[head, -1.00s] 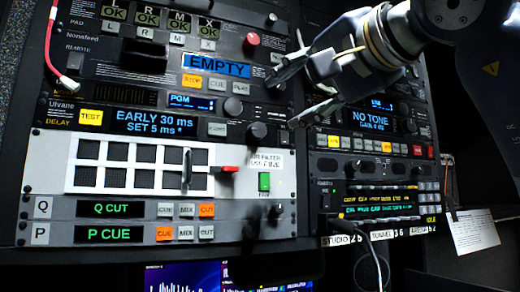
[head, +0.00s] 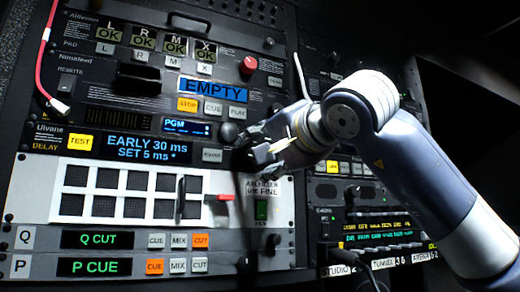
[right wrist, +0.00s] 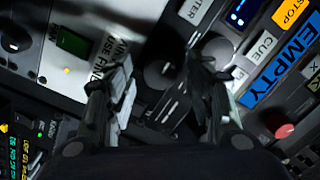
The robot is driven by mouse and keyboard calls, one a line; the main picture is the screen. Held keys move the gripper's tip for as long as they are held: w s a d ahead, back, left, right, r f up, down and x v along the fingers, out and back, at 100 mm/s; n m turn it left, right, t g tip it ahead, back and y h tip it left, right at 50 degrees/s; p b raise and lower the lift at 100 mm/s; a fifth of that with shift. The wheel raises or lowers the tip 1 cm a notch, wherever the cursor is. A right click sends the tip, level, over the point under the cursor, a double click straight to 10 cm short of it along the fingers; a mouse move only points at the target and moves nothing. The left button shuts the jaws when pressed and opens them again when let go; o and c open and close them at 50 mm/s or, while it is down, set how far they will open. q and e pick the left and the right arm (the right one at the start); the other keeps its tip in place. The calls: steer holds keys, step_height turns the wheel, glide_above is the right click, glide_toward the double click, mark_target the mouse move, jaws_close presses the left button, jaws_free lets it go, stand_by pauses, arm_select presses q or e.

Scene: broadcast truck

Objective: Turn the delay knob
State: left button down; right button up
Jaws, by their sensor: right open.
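The delay unit (head: 60,142) shows a yellow TEST button and a blue display (head: 145,148) reading "EARLY 30 ms SET 5 ms". Its dark round delay knob (right wrist: 160,76) shows in the right wrist view between the fingertips of my right gripper (right wrist: 158,68). The fingers are open, one on each side of the knob; I cannot tell whether they touch it. In the head view my right gripper (head: 250,148) is at the right end of the delay unit and largely hides the knob. My left gripper is not in view.
A grey knob (head: 228,132) sits just above the delay knob, near the right gripper's finger. Below are a green switch (head: 261,210) and a red-handled lever (head: 222,197) on the white panel. A red cable (head: 43,50) hangs at left.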

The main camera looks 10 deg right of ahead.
steer(key=shift+w, duration=0.1)
steer(key=c, duration=1.1)
steer(key=shift+o, duration=0.2)
